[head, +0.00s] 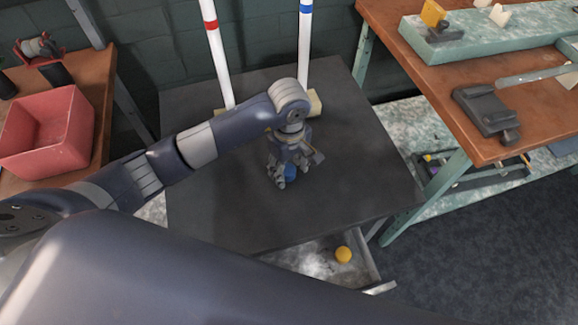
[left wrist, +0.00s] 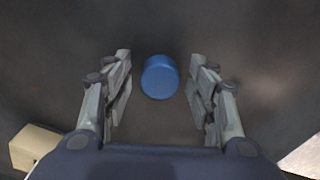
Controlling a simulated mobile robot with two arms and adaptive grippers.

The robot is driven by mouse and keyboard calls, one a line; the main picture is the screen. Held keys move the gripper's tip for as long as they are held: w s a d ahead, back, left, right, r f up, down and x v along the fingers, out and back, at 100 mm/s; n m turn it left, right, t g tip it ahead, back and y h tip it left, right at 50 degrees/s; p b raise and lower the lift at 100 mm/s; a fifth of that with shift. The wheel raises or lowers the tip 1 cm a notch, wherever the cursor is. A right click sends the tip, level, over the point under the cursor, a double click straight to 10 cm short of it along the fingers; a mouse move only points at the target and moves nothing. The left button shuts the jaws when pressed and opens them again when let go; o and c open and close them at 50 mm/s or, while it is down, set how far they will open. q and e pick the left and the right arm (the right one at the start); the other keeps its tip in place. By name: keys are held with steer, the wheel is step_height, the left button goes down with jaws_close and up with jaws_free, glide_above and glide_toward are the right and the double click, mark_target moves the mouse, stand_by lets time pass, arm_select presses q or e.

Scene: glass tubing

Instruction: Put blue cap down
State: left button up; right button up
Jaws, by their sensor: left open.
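The blue cap (head: 291,172) is on the dark tabletop (head: 225,200), partly hidden by my left gripper (head: 287,178) in the head view. In the left wrist view the blue cap (left wrist: 160,77) sits between the two spread fingers of my left gripper (left wrist: 160,85). There is a gap on both sides, so neither finger touches it. My left gripper is open and points down over the cap. My right gripper is not seen in either view.
A yellow ball (head: 343,254) lies in an open drawer. A red bin (head: 45,130) is at left.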

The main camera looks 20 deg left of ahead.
mark_target(289, 170)
arm_select(q)
step_height(289, 170, up, 12)
steer(key=p, duration=0.6)
steer(key=shift+f, duration=0.15)
